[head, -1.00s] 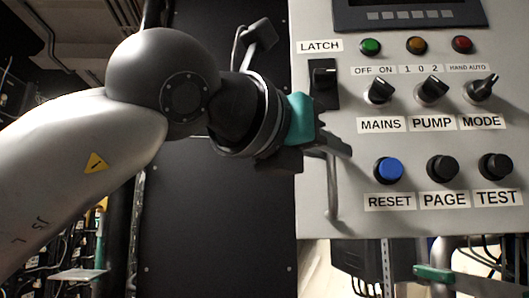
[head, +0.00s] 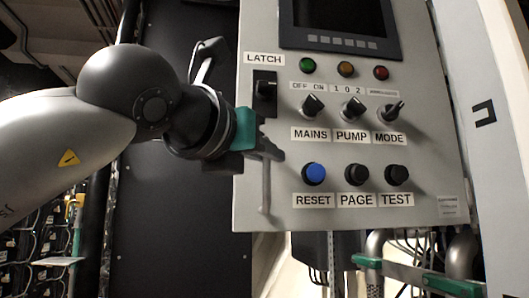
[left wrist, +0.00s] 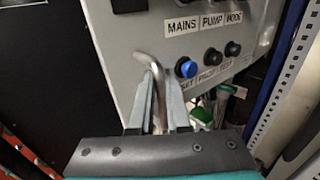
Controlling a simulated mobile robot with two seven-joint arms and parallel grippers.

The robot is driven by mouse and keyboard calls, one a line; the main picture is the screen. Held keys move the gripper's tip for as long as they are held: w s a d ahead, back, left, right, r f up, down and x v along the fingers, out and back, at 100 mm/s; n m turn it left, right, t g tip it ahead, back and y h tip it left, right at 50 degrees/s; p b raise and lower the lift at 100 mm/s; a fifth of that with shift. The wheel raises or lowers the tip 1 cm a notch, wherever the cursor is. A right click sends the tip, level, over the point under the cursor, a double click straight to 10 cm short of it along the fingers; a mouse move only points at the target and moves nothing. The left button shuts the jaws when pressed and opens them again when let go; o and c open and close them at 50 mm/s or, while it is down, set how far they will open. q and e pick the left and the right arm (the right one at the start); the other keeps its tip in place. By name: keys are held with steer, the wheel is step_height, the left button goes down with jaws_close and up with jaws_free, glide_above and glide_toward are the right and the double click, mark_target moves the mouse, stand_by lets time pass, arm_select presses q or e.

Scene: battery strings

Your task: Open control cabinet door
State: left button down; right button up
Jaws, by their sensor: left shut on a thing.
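The control cabinet door is the grey panel (head: 285,218) with labelled knobs, buttons and a LATCH switch (head: 265,88). A thin metal handle (head: 265,195) runs upright at its lower left. My left gripper (head: 268,150) is at the handle's upper part, below the switch. In the left wrist view the two fingers (left wrist: 160,97) are shut on the bent metal handle (left wrist: 143,60). The fingers hide part of it. Whether the door stands ajar is hard to tell. My right gripper is not in view.
A dark display (head: 340,25) sits at the top of the panel. Pipes and cables with a green-and-grey rail (head: 410,274) lie below it. A white surface (head: 470,60) stands right of the panel. A flat black panel (head: 185,225) is behind my left arm.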

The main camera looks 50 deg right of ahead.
arm_select(q)
steer(key=shift+s+r, duration=0.15)
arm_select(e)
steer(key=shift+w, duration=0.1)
arm_select(q)
steer(key=c, duration=0.9)
jaws_free()
steer(key=shift+s+d, duration=0.1)
steer(key=shift+c, duration=0.2)
steer(key=shift+o, duration=0.3)
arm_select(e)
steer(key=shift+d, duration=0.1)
arm_select(q)
steer(key=b+v, duration=0.2)
steer(key=v, duration=1.3)
steer(key=shift+b, duration=0.4)
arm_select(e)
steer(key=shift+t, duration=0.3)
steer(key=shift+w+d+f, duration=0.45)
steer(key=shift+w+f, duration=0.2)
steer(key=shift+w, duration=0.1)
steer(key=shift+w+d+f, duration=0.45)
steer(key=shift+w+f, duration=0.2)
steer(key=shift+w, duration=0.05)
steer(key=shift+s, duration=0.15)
